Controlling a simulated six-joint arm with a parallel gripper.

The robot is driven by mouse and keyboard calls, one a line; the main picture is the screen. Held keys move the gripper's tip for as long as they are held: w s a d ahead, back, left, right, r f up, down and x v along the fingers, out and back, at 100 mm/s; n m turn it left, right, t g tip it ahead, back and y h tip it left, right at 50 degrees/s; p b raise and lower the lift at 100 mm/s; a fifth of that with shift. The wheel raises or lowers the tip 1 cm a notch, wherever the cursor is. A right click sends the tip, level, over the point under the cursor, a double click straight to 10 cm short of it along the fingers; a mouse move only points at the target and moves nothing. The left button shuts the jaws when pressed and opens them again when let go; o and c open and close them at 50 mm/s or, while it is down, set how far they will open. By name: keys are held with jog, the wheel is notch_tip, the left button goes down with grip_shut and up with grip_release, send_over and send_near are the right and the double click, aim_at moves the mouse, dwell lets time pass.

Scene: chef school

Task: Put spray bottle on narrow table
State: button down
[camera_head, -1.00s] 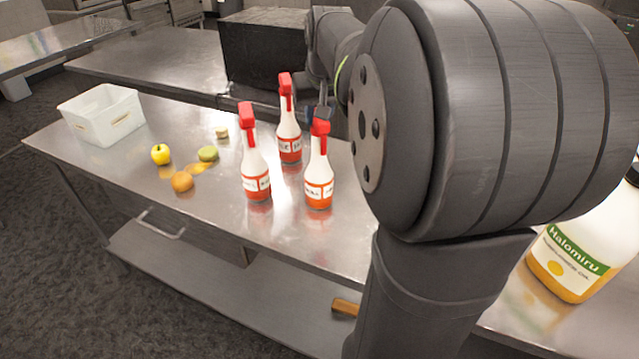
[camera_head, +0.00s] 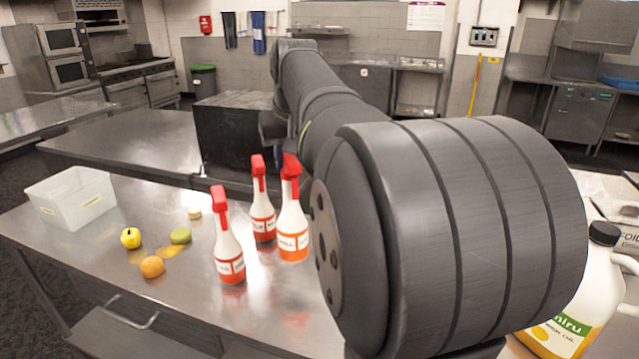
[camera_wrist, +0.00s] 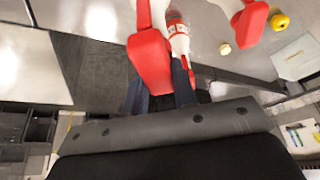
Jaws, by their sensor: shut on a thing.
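Three spray bottles with red heads, white bodies and orange-red lower parts show in the head view. The right spray bottle (camera_head: 293,222) is raised above the steel table (camera_head: 190,325). The left spray bottle (camera_head: 228,250) and the back spray bottle (camera_head: 262,212) stand upright on it. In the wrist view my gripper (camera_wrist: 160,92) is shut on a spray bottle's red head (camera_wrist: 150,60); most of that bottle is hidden. My arm covers much of the head view. I cannot tell which surface is the narrow table.
A white bin (camera_head: 72,205), a yellow apple (camera_head: 131,238), an orange fruit (camera_head: 152,267) and a green round item (camera_head: 180,236) are on the table's left part. Another steel table (camera_head: 120,145) with clear surface lies behind. A large jug (camera_head: 575,300) stands at right.

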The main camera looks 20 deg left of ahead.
jog(key=shift+r, duration=0.5)
jog(key=shift+w+d, duration=0.25)
jog(key=shift+w, duration=0.1)
jog(key=w+d+r+m+t+h, duration=0.1)
jog(key=w+d+m, duration=0.2)
jog(key=w+d, duration=0.9)
jog(key=w+d+m+h, duration=0.1)
jog(key=w+d+m, duration=0.3)
jog(key=w+d, duration=0.75)
jog(key=d+m+h, duration=0.1)
jog(key=d+m, duration=0.1)
jog(key=d, duration=1.5)
jog(key=s+d+f+m+h, duration=0.1)
jog(key=s+d+m, duration=0.1)
jog(key=d, duration=1.1)
jog(key=s+d+f+m+h, duration=0.1)
jog(key=s+d+f+m, duration=0.1)
jog(key=d, duration=1)
jog(key=s+d+f+m, duration=0.1)
jog(key=s+d, duration=0.3)
jog(key=d, duration=0.3)
jog(key=s+d+f+m+g+h, duration=0.1)
jog(key=s+d, duration=0.2)
jog(key=d, duration=0.3)
jog(key=s+d+f+m, duration=0.1)
jog(key=s+d+m, duration=0.1)
jog(key=s+d, duration=0.35)
jog(key=shift+x, duration=2.6)
jog(key=shift+w+f, duration=0.1)
